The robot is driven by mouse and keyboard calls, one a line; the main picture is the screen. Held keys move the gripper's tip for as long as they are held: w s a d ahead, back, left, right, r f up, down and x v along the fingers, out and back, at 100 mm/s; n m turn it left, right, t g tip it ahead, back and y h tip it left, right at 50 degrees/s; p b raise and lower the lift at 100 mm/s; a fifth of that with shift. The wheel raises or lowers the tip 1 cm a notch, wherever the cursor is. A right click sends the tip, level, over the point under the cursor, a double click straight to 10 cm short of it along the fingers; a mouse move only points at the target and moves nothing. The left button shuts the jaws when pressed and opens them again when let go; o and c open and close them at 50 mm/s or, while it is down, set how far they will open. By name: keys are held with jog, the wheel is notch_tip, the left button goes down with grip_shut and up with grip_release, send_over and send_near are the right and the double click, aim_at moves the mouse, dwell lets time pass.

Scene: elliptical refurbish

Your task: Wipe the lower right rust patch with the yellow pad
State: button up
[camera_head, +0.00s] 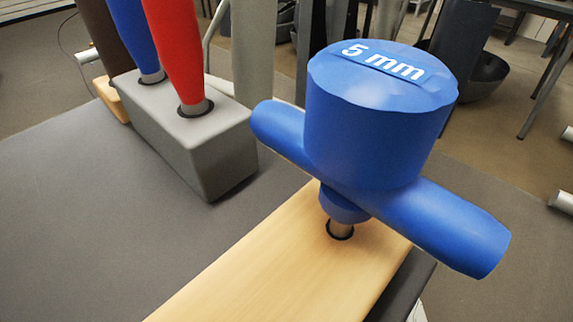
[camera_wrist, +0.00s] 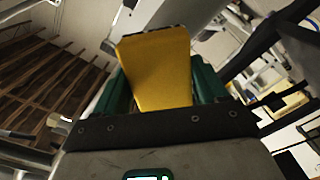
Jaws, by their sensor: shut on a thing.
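The yellow pad (camera_wrist: 157,62) is a flat block in the middle of the wrist view. My gripper (camera_wrist: 161,84) is shut on it, with a dark green finger on either side. The pad sticks out beyond the fingers and appears clear of any surface. The rust patch shows in neither view. My gripper and the pad are outside the head view.
A blue T-handled tool (camera_head: 380,120) marked "5 mm" stands in a wooden block (camera_head: 270,275) on a dark grey bench top (camera_head: 90,220). A grey block (camera_head: 200,150) behind it holds red-handled (camera_head: 177,50) and blue-handled (camera_head: 135,35) tools. The left of the bench is clear.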

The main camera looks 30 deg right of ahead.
jog(key=shift+s+f, duration=0.1)
jog(key=b+v, duration=0.1)
jog(key=v, duration=0.2)
dwell(0.5)
jog(key=shift+d+f, duration=0.1)
jog(key=shift+d, duration=0.05)
dwell(0.4)
